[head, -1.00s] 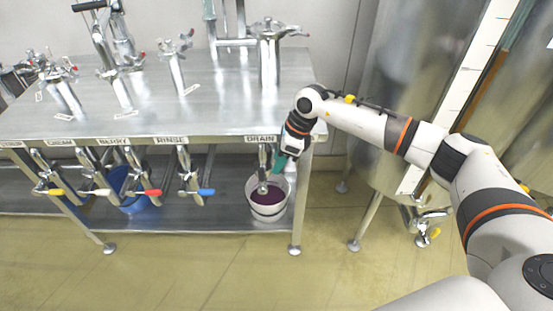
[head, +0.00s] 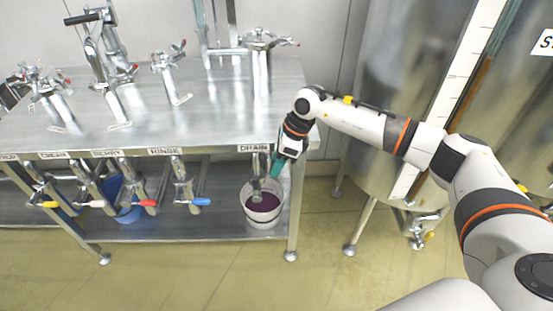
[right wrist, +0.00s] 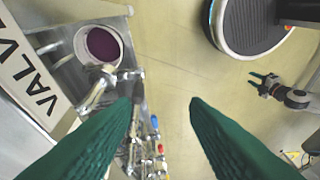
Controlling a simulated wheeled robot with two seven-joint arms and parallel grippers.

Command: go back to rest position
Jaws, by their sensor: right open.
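My right gripper (head: 276,168) hangs at the front edge of the steel table, just right of the drain valve (head: 255,184). In the right wrist view its green fingers (right wrist: 163,104) are spread wide with nothing between them. A white bucket (head: 262,219) with dark purple liquid stands below the drain valve, and its rim shows in the right wrist view (right wrist: 79,40).
The steel table (head: 205,115) carries several taps, with labelled coloured-handle valves along its front. A blue bucket (head: 128,212) stands on the lower shelf. Large steel tanks (head: 395,90) stand to the right. The yellowish floor (head: 200,275) in front is clear.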

